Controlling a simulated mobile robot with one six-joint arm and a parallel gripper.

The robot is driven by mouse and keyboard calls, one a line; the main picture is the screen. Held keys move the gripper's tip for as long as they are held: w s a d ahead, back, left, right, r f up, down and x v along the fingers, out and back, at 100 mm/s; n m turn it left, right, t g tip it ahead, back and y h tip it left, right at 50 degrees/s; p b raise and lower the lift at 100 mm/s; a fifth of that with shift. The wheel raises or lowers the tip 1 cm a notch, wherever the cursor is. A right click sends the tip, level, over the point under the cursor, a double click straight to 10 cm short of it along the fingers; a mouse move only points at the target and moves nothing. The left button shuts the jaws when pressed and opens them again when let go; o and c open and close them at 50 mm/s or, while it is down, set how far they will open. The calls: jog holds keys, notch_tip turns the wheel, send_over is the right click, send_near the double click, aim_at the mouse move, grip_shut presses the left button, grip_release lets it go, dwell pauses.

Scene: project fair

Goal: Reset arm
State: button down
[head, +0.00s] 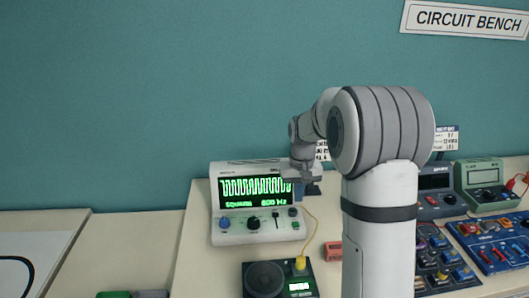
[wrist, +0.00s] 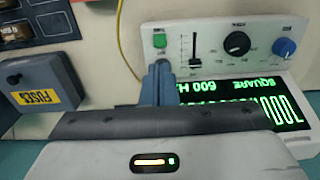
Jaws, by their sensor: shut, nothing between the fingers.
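My arm rises at the right of the head view and bends over to the left. My gripper (head: 312,188) is at the right edge of a white signal generator (head: 256,236). The generator's lit screen (head: 257,190) shows a green square wave and the words SQUARE and 600 Hz. In the wrist view the picture is upside down. My gripper (wrist: 162,68) shows there with blue-grey fingers together and empty, in front of the generator's panel (wrist: 205,68), close to a green button (wrist: 160,41). I cannot tell whether the fingertips touch the panel.
A black speaker box (head: 265,280) with a yellow plug (head: 300,263) stands before the generator. A blue circuit board (head: 490,245) and a green meter (head: 484,182) are at the right. A dark FUSES box (wrist: 45,82) is beside my gripper. The bench at left is mostly clear.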

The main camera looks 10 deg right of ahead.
jog(key=s+a+r+t, duration=0.1)
jog(key=s+r, duration=0.3)
jog(key=s, duration=0.3)
jog(key=s+r+t, duration=0.1)
jog(key=s+r, duration=0.4)
jog(key=s, duration=0.2)
jog(key=s+t, duration=0.1)
jog(key=s, duration=1.3)
jog(key=shift+a+f, duration=0.35)
jog(key=shift+s, duration=0.1)
